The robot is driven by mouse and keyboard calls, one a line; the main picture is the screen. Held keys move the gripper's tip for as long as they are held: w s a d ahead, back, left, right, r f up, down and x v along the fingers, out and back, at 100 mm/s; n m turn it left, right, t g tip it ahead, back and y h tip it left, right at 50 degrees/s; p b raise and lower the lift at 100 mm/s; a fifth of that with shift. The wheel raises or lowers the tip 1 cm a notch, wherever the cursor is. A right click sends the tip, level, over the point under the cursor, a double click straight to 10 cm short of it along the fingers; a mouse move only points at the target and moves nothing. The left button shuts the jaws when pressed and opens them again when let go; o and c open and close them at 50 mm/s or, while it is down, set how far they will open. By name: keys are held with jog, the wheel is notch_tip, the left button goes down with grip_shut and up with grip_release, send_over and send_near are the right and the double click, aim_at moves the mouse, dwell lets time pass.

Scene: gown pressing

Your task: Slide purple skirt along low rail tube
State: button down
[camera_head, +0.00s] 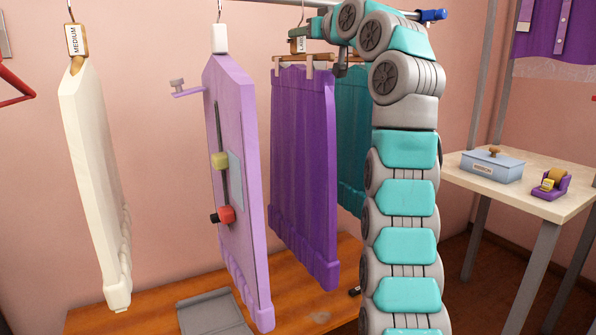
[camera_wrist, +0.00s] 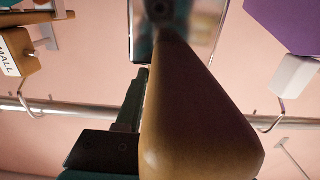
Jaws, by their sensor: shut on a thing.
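The purple skirt (camera_head: 303,165) hangs by clips from a wooden hanger (camera_head: 297,45) with a label, in the middle of the head view. My gripper (camera_head: 316,32) is at the top of this hanger and is shut on it. In the wrist view the hanger's brown wood (camera_wrist: 200,120) fills the middle, close to the dark gripper finger (camera_wrist: 125,115). The rail tube (camera_head: 285,3) runs along the top edge of the head view. It also crosses the wrist view (camera_wrist: 70,107). The contact between hook and rail is hidden.
A teal skirt (camera_head: 352,140) hangs right behind the purple one. A lilac board-like garment (camera_head: 235,170) hangs to the left, with a projecting knob arm. A cream garment (camera_head: 92,180) hangs at far left. Another hanger labelled small (camera_wrist: 15,55) shows in the wrist view.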

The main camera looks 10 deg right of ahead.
jog(key=shift+r, duration=0.15)
dwell(0.3)
jog(key=s+a+b, duration=0.2)
jog(key=a+b, duration=0.1)
jog(key=a, duration=0.5)
jog(key=shift+s+a+r+b, duration=0.15)
jog(key=shift+s+a+b, duration=0.1)
jog(key=shift+s+b, duration=0.15)
jog(key=shift+a, duration=0.1)
jog(key=shift+s+a+b, duration=0.3)
jog(key=shift+a+b, duration=0.05)
jog(key=shift+a, duration=0.55)
jog(key=shift+f, duration=0.3)
